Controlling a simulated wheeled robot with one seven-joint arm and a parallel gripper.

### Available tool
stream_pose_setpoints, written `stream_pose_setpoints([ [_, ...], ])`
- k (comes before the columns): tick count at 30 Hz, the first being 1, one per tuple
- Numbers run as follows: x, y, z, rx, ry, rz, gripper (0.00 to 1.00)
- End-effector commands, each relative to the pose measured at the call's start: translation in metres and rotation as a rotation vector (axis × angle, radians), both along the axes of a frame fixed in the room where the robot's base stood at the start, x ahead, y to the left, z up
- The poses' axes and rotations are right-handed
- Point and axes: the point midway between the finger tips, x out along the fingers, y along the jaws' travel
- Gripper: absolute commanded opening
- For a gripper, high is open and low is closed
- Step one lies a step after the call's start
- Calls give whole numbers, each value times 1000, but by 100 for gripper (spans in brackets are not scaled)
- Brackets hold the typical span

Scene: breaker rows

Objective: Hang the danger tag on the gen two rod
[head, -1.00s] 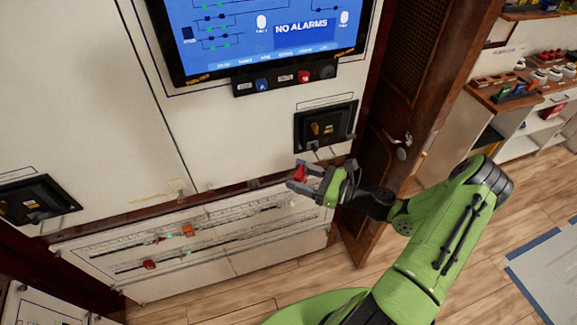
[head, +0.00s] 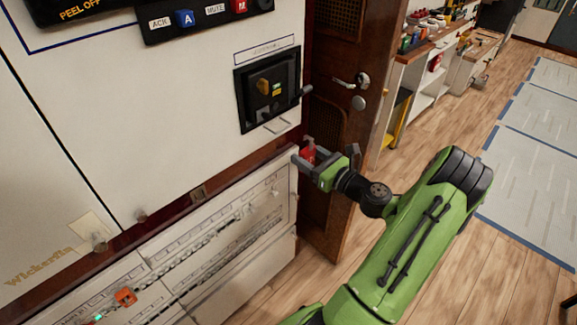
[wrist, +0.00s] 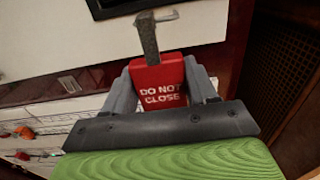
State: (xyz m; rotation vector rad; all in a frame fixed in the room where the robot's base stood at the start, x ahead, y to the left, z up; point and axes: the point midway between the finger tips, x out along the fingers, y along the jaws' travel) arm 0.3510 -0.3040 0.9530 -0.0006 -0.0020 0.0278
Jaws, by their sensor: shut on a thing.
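My gripper (head: 308,160) is shut on the red danger tag (wrist: 160,85), which reads "DO NOT CLOSE" in the wrist view. A grey hook (wrist: 149,38) rises from the top of the tag. In the head view the tag (head: 308,152) is a small red patch between the fingers, below and right of a black breaker unit (head: 245,100). A thin light rod (head: 278,125) sticks out below that unit, apart from the tag. The label above the unit is too small to read, so I cannot tell if this is the gen two rod.
A lower panel (head: 225,215) with rows of small breakers and an orange piece (head: 125,297) lies to the left. A wooden door (head: 340,110) with a handle stands close on the right. Open floor (head: 440,110) lies beyond it.

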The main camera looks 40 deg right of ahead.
Motion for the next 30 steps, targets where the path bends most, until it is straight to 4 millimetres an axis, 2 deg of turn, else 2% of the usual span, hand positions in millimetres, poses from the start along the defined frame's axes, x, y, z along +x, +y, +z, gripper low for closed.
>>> stream_pose_setpoints([
  [5, 10, 0, 3, -1, -2, 0, 27],
  [30, 88, 3, 3, -3, -2, 1, 27],
])
